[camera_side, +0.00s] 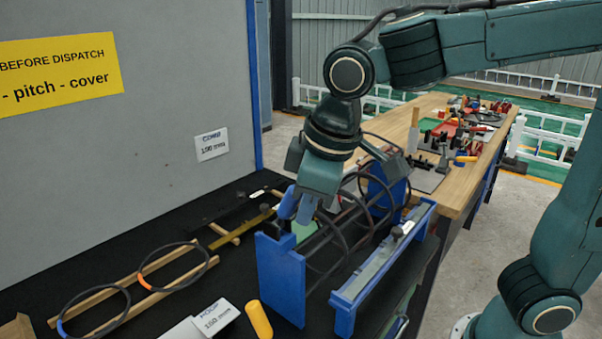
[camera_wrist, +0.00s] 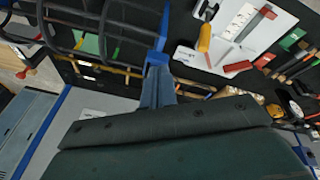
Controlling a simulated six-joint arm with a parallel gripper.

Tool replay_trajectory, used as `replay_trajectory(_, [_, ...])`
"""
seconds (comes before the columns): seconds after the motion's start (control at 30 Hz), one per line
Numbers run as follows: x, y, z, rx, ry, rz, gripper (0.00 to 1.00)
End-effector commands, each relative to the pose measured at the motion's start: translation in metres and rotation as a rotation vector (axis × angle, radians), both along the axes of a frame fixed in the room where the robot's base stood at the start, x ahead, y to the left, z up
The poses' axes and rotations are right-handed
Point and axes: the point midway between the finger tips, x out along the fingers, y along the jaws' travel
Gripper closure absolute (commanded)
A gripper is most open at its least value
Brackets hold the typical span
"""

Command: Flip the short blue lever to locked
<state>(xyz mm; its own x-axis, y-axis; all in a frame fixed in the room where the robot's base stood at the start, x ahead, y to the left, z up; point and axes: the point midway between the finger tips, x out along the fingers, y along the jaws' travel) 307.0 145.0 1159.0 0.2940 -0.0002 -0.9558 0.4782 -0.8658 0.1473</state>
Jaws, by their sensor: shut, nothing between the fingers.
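The short blue lever (camera_side: 288,203) stands up at the top of the near blue end plate (camera_side: 281,280) of the rebar cage fixture. My gripper (camera_side: 304,212) points down just to the right of the lever, at the top of that plate. Its fingers are shut and hold nothing. Whether they touch the lever cannot be told. In the wrist view, my gripper (camera_wrist: 157,88) is at the edge of the fixture, and the lever cannot be made out apart from the fingers there.
The rebar cage (camera_side: 338,238) with dark hoops runs back to a far blue end plate (camera_side: 388,190). A blue rail (camera_side: 380,270) lies to its right. Hoops on a wooden rack (camera_side: 150,282) lie left. A yellow handle (camera_side: 259,320) is in front. A grey board stands behind.

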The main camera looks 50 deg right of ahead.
Motion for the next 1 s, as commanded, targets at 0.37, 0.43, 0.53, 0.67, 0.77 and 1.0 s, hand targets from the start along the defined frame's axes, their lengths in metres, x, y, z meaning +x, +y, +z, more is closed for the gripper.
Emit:
replay_trajectory(0.37, [0.004,0.0,0.002,0.001,-0.003,0.001,1.0])
replay_trajectory(0.43, [0.004,0.0,0.003,0.001,-0.003,0.0,1.0])
replay_trajectory(0.53, [0.005,0.0,0.003,0.001,-0.003,0.0,1.0])
replay_trajectory(0.67, [0.009,0.0,0.004,0.001,-0.003,0.0,1.0])
replay_trajectory(0.77, [0.013,0.0,0.006,0.001,-0.002,-0.001,1.0])
replay_trajectory(1.0, [0.017,0.0,0.008,0.001,-0.002,0.001,1.0])
